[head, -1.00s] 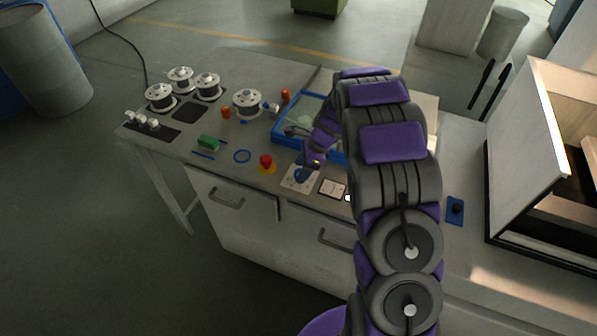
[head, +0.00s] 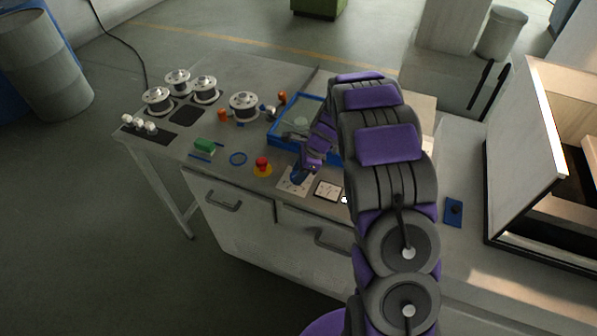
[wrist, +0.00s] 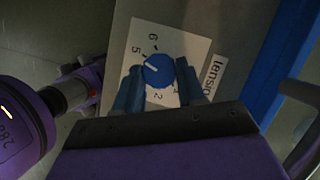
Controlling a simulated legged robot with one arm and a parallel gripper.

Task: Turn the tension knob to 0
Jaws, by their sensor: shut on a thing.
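The tension knob (wrist: 158,71) is round and blue, on a white dial plate (wrist: 176,38) marked "tension". Its white pointer line points left, close to the 5. The 5, 6 and 2 can be read; the 0 cannot be made out. My gripper (wrist: 160,88) is shut on the knob, with one finger on each side of it. In the head view the dial plate (head: 285,186) lies near the bench's front edge, and my gripper (head: 299,176) is down at it, hiding most of the knob.
A red emergency button (head: 262,166) stands just left of the dial plate. A white meter (head: 328,190) lies just right of it. A blue tray (head: 283,137) is behind. Several spools (head: 243,105) stand at the back left.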

